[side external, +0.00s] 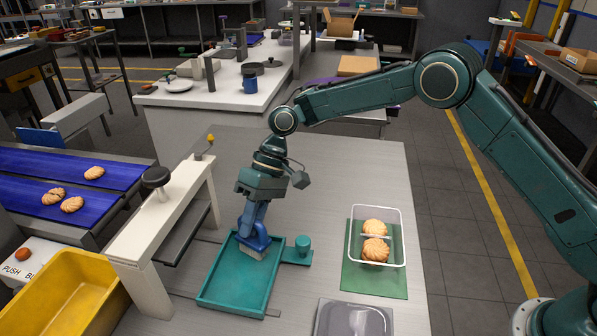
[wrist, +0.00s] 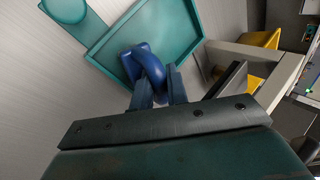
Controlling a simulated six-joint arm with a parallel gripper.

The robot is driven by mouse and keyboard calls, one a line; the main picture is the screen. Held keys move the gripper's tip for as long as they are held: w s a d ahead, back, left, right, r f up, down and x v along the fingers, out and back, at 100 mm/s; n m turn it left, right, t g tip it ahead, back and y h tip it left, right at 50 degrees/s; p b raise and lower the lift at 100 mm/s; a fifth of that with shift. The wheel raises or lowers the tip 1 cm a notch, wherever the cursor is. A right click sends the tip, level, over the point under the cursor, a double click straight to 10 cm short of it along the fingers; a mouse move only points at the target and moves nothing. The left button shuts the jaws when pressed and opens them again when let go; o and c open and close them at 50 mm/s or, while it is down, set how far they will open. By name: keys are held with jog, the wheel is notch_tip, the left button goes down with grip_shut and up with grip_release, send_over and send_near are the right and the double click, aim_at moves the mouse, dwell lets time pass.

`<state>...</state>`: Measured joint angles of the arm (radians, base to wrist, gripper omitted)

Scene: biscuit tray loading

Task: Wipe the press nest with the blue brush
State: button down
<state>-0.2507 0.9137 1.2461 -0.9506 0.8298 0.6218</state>
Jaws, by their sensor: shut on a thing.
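My gripper (side external: 254,207) is shut on the handle of the blue brush (side external: 259,240), whose pale bristles point down. The brush is over the back part of the teal press nest (side external: 218,289), a shallow rimmed tray; I cannot tell for sure whether the bristles touch its floor. The nest has a tab with a round knob (side external: 302,243) on its right side. The wrist view shows the blue brush (wrist: 148,63) between my fingers, above the nest (wrist: 120,40); its bristles are hidden there. The nest is empty apart from the brush.
The white press frame (side external: 150,232) with a black knob (side external: 156,178) stands close left of the nest. Right are a clear tray (side external: 404,240) with two biscuits on a green mat (side external: 375,286), and a grey tray (side external: 352,320). A yellow bin (side external: 75,290) and blue conveyor (side external: 110,172) are left.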

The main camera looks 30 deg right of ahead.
jog(key=shift+w+d+r, duration=0.1)
dwell(0.3)
jog(key=shift+s+a, duration=0.25)
jog(key=shift+a, duration=0.1)
jog(key=shift+s+a, duration=1.05)
jog(key=shift+s, duration=0.1)
jog(key=shift+s+a, duration=1.3)
jog(key=shift+a, duration=0.05)
jog(key=shift+s+a, duration=0.1)
jog(key=shift+s+a+f, duration=0.2)
jog(key=shift+s+a, duration=1.05)
jog(key=shift+s, duration=0.05)
